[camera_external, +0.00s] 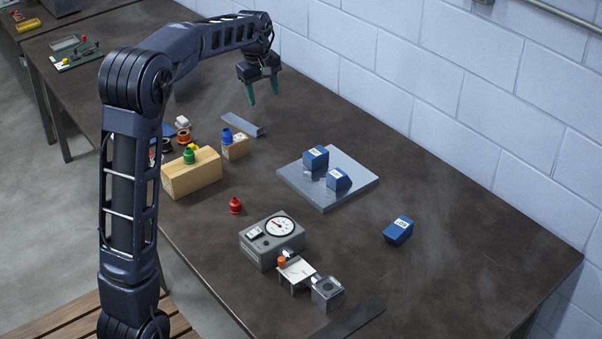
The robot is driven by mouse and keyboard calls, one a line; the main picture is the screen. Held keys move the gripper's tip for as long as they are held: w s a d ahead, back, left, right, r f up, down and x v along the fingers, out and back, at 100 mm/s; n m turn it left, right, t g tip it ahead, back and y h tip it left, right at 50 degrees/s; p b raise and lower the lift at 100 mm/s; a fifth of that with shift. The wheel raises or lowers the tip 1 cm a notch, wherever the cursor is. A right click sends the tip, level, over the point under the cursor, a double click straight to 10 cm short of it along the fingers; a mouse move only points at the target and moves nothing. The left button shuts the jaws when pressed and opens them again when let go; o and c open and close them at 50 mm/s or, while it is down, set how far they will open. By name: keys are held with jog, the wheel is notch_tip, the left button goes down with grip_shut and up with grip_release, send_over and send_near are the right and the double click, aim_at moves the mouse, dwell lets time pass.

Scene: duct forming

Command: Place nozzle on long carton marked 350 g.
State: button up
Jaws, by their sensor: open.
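A red nozzle-like piece (235,206) stands on the table in front of the long tan carton (193,178). A green piece (189,156) sits on top of that carton. A shorter tan carton (236,150) behind it has a blue piece (227,136) on top. Small blue boxes with white labels are also in view: two (316,158) (338,180) on a grey plate (322,197), one (398,232) on the bare table. The markings are too small to read. My gripper (262,96) is open and empty, fingers down, above the table behind the cartons.
A grey gauge box (271,242) with a dial and a small fixture (298,273) stand at the front. Dark and orange rings (184,139) lie left of the short carton. A grey strip (243,123) lies behind it.

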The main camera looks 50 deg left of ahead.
jog(key=s+d+r+m+t, duration=0.15)
jog(key=s+d+m, duration=0.25)
jog(key=s+d, duration=0.55)
jog(key=s+d+r+m, duration=0.35)
jog(key=s+d, duration=0.25)
jog(key=d, duration=0.6)
jog(key=s+d+f+m, duration=0.2)
jog(key=s+d+m, duration=0.1)
jog(key=s, duration=0.4)
jog(key=s+d+f+m+t, duration=0.1)
jog(key=s+d+f+m, duration=0.2)
jog(key=s+d, duration=0.2)
jog(key=s+d+f+m, duration=0.3)
jog(key=s+d, duration=0.1)
jog(key=s, duration=0.5)
jog(key=shift+d, duration=0.35)
jog(key=shift+f+t, duration=0.1)
jog(key=shift+t, duration=0.15)
